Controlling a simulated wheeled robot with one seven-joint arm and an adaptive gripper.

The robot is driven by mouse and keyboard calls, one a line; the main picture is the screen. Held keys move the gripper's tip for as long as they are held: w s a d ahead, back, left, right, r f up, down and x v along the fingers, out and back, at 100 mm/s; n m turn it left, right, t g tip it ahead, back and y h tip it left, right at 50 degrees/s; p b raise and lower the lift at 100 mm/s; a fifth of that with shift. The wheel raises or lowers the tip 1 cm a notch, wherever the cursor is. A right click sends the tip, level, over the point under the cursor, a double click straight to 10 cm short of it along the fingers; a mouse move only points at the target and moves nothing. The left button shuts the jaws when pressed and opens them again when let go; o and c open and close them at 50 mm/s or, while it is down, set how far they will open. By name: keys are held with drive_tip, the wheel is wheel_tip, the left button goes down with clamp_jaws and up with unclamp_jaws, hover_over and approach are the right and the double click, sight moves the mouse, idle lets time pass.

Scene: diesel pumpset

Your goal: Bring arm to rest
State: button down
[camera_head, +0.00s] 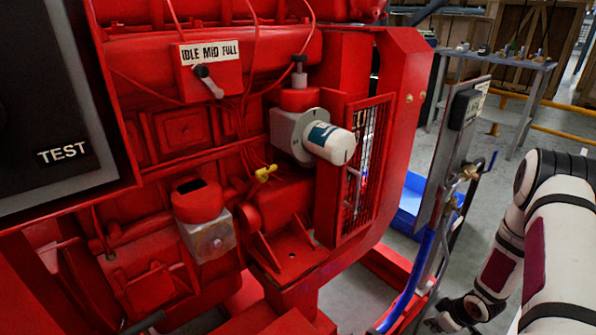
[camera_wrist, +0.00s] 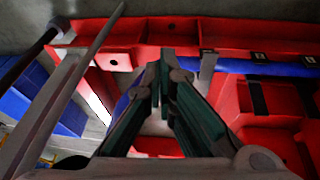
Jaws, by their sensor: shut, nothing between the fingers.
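My arm hangs at the right of the head view, bent, with white and black links and dark red patches. My gripper (camera_head: 452,315) is low at the bottom edge there, dark and partly cut off, to the right of the red pumpset (camera_head: 290,240). In the wrist view my gripper (camera_wrist: 160,82) shows its two green-sided fingers converging, shut with nothing held. Beyond the fingertips lies the red base frame (camera_wrist: 220,32) of the pumpset; I cannot tell the exact gap.
A grey post panel (camera_head: 450,140) with a valve (camera_head: 468,172) and a blue hose (camera_head: 408,285) stands between the pumpset and my arm. A blue bin (camera_head: 408,210) lies on the floor behind it. A workbench (camera_head: 497,65) stands at the back right, with open floor before it.

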wheel_tip(320, 180, up, 28)
drive_tip(key=w+m+g+h, duration=0.1)
drive_tip(key=w+m+h, duration=0.1)
drive_tip(key=m+h, duration=0.15)
drive_tip(key=s+a+r+m+g, duration=0.1)
drive_tip(key=s+a+r, duration=0.4)
drive_tip(key=r, duration=0.4)
drive_tip(key=s+a+r+m, duration=0.2)
drive_tip(key=s+a+r, duration=0.8)
drive_tip(key=s, duration=0.3)
drive_tip(key=s+a+r+g+y, duration=0.1)
drive_tip(key=s+a, duration=0.4)
drive_tip(key=s, duration=0.3)
drive_tip(key=s+a+r+g+y, duration=0.1)
drive_tip(key=s+a+y, duration=0.1)
drive_tip(key=s+a, duration=0.5)
drive_tip(key=d+r+t+p, duration=0.1)
drive_tip(key=r+t+p, duration=0.1)
drive_tip(key=r+p, duration=1.3)
drive_tip(key=s+d+r+t+p, duration=0.1)
drive_tip(key=d+r+t+p, duration=0.1)
drive_tip(key=r+p, duration=1.2)
wheel_tip(320, 180, up, 3)
drive_tip(key=shift+f+p, duration=0.15)
drive_tip(key=shift+p, duration=0.2)
drive_tip(key=shift+d+h, duration=0.1)
drive_tip(key=shift+h, duration=0.15)
